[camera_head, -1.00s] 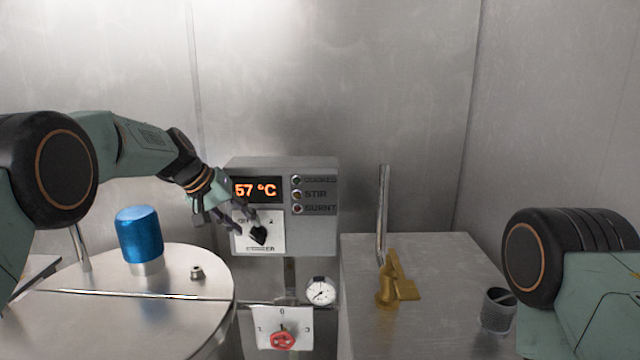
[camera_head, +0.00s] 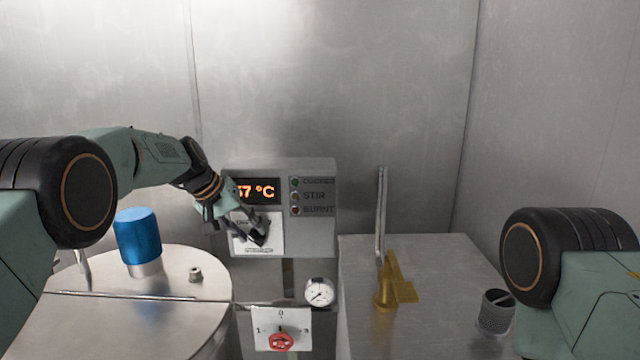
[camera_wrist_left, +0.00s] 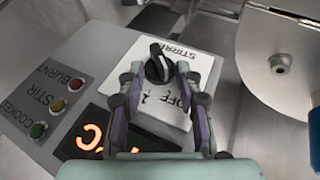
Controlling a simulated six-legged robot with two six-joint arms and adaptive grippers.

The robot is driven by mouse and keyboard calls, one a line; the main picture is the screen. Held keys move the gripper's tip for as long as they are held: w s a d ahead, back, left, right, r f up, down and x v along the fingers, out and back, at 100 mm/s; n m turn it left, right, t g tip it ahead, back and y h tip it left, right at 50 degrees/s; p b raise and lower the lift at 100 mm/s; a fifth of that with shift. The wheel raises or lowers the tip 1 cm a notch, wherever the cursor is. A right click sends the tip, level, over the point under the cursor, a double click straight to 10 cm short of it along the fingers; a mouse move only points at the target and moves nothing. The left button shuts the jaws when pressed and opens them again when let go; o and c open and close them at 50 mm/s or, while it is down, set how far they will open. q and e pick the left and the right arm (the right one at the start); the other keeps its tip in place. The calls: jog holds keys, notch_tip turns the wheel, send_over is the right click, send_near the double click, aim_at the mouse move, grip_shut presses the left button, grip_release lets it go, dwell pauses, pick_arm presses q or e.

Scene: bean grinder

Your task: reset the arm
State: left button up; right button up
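My left gripper (camera_head: 252,236) is at the stirrer switch plate on the grey control box. In the left wrist view its two fingers (camera_wrist_left: 160,74) are spread, one on each side of the black stirrer knob (camera_wrist_left: 158,62). A gap shows between fingers and knob, though I cannot tell whether either one touches. In the head view the knob (camera_head: 258,239) is partly covered by the fingers. Of my right arm only a black and green part shows at the right; its gripper is out of view.
The control box (camera_head: 315,235) has a lit temperature display (camera_head: 262,191). Below are a gauge (camera_head: 319,292) and a red knob (camera_head: 281,341). A lidded drum (camera_head: 200,285) with a blue cap (camera_head: 138,236) stands left; a metal block (camera_head: 450,270) with a brass-coloured fitting (camera_head: 393,284) stands right.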

pick_arm(q)
jog(key=shift+a+r+h, duration=0.1)
jog(key=shift+a+h, duration=0.05)
jog(key=shift+h, duration=0.15)
jog(key=v, duration=1.2)
jog(key=x, duration=1.2)
jog(key=shift+f, duration=0.25)
jog(key=shift+d+r+y+p, duration=0.25)
jog(key=shift+d+y+p, duration=0.1)
jog(key=shift+y, duration=0.25)
jog(key=shift+s+d+m+y, duration=0.1)
jog(key=shift+d+m+y, duration=0.25)
jog(key=shift+y, duration=0.65)
jog(key=shift+d+y, duration=0.25)
jog(key=shift+y, duration=0.85)
jog(key=b+v, duration=0.2)
jog(key=v, duration=0.6)
